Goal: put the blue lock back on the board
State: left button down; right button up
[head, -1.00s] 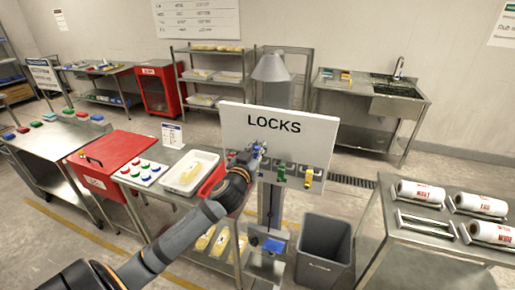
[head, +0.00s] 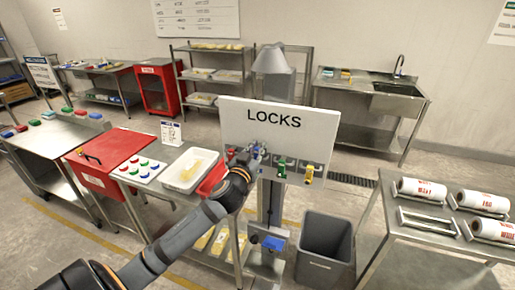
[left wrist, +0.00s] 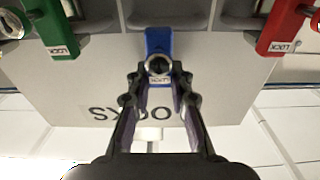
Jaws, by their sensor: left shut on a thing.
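The white LOCKS board (head: 238,112) stands upright in the middle of the head view. My left gripper (head: 258,152) is at its lower part, left of a green lock (head: 282,169). In the left wrist view, the gripper (left wrist: 158,80) is shut on the blue lock (left wrist: 158,42), close to the row of holders. I cannot tell whether the lock touches its holder. The board appears upside down there, with a green lock (left wrist: 52,28) on the left and a red lock (left wrist: 285,27) on the right. My right gripper is not in view.
A yellow lock (head: 308,175) hangs right of the green one. A grey bin (head: 325,245) stands below the board. A steel bench with a white tray (head: 180,184) is at left, and a table with white rolls (head: 420,190) is at right.

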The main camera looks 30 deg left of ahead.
pick_arm(q)
jog(key=shift+f+b, duration=1)
jog(key=shift+f, duration=0.2)
jog(key=c, duration=1.1)
grip_release()
jog(key=v, duration=0.7)
jog(key=shift+s+d, duration=0.1)
jog(key=shift+s, duration=0.15)
